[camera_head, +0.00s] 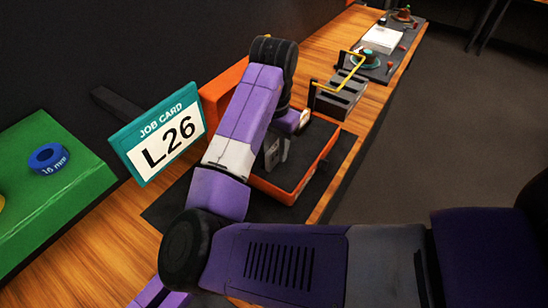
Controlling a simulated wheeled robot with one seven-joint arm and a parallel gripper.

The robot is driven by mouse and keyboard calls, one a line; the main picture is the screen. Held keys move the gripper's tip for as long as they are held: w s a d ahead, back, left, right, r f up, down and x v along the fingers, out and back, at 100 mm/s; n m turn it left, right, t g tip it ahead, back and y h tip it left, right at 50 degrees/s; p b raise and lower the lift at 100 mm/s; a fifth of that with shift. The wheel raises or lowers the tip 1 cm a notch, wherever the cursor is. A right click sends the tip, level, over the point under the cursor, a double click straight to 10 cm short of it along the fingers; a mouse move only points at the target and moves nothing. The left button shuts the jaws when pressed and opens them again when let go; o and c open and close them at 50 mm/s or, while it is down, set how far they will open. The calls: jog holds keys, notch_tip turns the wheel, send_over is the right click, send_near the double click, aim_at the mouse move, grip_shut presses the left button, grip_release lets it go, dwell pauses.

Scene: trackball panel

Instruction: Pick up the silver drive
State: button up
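My purple and white arm reaches across the workbench, with its wrist over an orange-rimmed tray (294,194) with a dark floor. I cannot pick out the silver drive for certain; my arm covers the left part of the tray. The visible right part of the tray floor looks bare.
A teal-framed job card (168,133) reading L26 stands left of my arm. A green board (62,190) with a blue ring (48,158) is at far left. A grey block with a yellow handle (341,92) stands beyond the tray.

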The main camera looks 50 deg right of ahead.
jog(key=shift+f, duration=0.4)
jog(key=shift+c, duration=0.5)
grip_shut()
jog(key=shift+r, duration=0.1)
